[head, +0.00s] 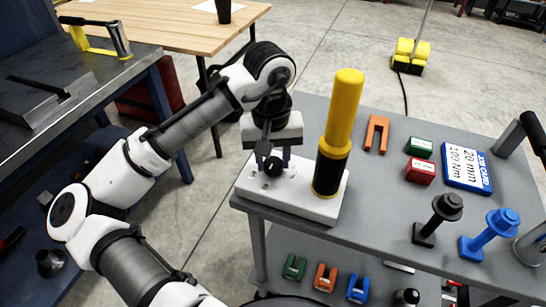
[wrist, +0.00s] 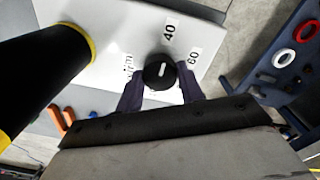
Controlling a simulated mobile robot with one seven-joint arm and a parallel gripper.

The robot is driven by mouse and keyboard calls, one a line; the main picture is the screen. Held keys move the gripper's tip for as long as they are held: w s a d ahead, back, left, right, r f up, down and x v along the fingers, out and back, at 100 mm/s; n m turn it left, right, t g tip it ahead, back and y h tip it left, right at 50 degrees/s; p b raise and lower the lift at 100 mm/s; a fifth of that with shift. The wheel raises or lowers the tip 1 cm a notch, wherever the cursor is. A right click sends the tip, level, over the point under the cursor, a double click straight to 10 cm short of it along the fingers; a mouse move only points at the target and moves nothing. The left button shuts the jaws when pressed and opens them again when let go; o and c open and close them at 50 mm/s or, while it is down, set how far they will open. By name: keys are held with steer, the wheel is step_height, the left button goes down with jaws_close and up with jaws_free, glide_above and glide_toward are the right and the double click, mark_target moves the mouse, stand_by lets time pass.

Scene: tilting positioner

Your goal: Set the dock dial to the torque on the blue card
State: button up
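The dock (head: 305,205) is a white block on the grey cart, with a thick yellow-and-black handled tool (head: 340,120) standing upright in it. The dock dial (wrist: 158,72) is a round black knob with a white mark, which points roughly up toward the "40" label (wrist: 169,32). A "60" label (wrist: 194,57) is to its right; another label on the left is unreadable. My gripper (wrist: 160,90) has a dark finger on each side of the knob. Whether they press on it is unclear. The blue card (head: 467,168) reads "20 mm" and "100 Nm".
Red (head: 420,171) and green (head: 419,147) blocks and an orange fork-shaped piece (head: 377,133) lie on the cart top. Black (head: 438,215) and blue (head: 490,232) flanged parts stand at right. The tool rises close beside my gripper. A workbench (head: 75,85) is at left.

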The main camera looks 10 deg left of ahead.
steer(key=shift+c, duration=1.4)
